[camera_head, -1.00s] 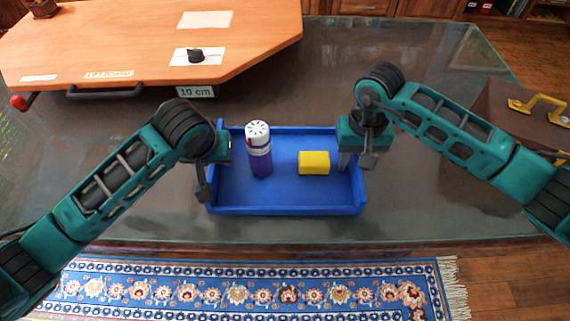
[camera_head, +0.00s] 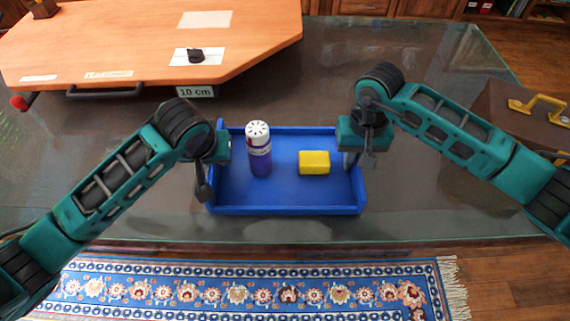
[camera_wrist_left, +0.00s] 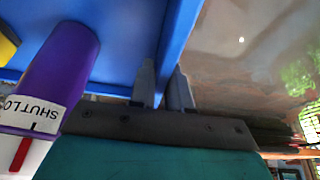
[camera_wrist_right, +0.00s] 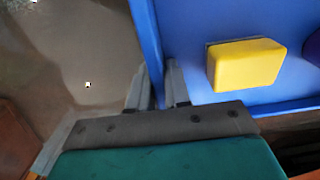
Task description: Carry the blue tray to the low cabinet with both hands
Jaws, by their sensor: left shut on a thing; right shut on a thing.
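The blue tray (camera_head: 285,207) is at the front middle of the dark table in the head view. A purple bottle with a white top (camera_head: 259,150) stands upright in its left half. A yellow block (camera_head: 314,162) lies in its right half. My left gripper (camera_wrist_left: 164,88) is shut on the tray's left side wall, which passes between its fingers in the left wrist view. My right gripper (camera_wrist_right: 158,85) is shut on the tray's right side wall. In the head view the arms partly hide both side walls. I cannot identify the low cabinet.
An orange wooden board (camera_head: 150,40) with labels and a black handle (camera_head: 104,92) is at the back left. A brown case with yellow handles (camera_head: 538,108) is at the right. A patterned rug (camera_head: 250,290) lies on the floor in front of the table.

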